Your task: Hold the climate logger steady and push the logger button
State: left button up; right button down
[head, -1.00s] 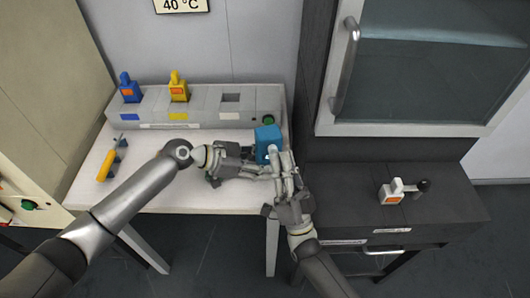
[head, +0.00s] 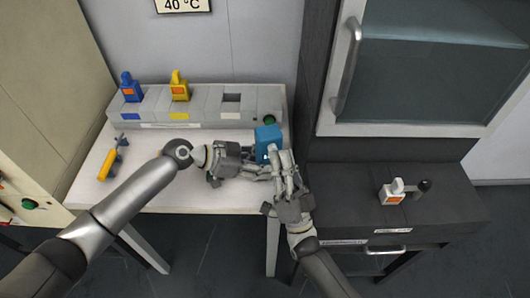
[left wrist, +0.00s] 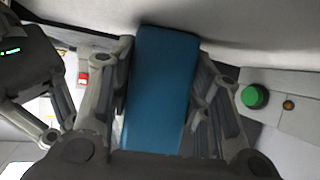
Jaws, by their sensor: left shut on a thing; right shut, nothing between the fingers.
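The climate logger is a blue box (head: 268,140) standing at the right end of the white table. It also fills the middle of the left wrist view (left wrist: 160,85), between the two fingers. My left gripper (head: 262,165) is shut on its lower part from the left. My right gripper (head: 282,160) is shut and empty, with its fingertips close to the near side of the logger. I cannot tell whether they touch it. The logger button is not clearly visible; the fingers hide part of the near face.
A grey rack (head: 200,108) behind holds a blue cell (head: 131,88) and a yellow cell (head: 179,86); its third slot is empty. A green button (left wrist: 254,97) is on its right end. A yellow tool (head: 107,163) lies at left. A white cell (head: 391,192) stands on the dark cabinet (head: 450,205).

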pick_arm(q)
jog(key=shift+w+a, duration=0.1)
jog(key=shift+a, duration=0.05)
pick_arm(e)
jog(key=shift+d, duration=0.35)
jog(key=shift+s+d, duration=0.15)
pick_arm(q)
jog(key=shift+d, duration=0.4)
jog(key=shift+a, duration=0.1)
pick_arm(e)
jog(key=s+d, duration=0.1)
jog(key=s, duration=0.5)
jog(key=shift+d, duration=0.35)
jog(key=shift+f, duration=0.1)
pick_arm(q)
jog(key=o, duration=0.9)
jog(key=shift+c, duration=0.2)
pick_arm(e)
jog(key=shift+w, duration=0.1)
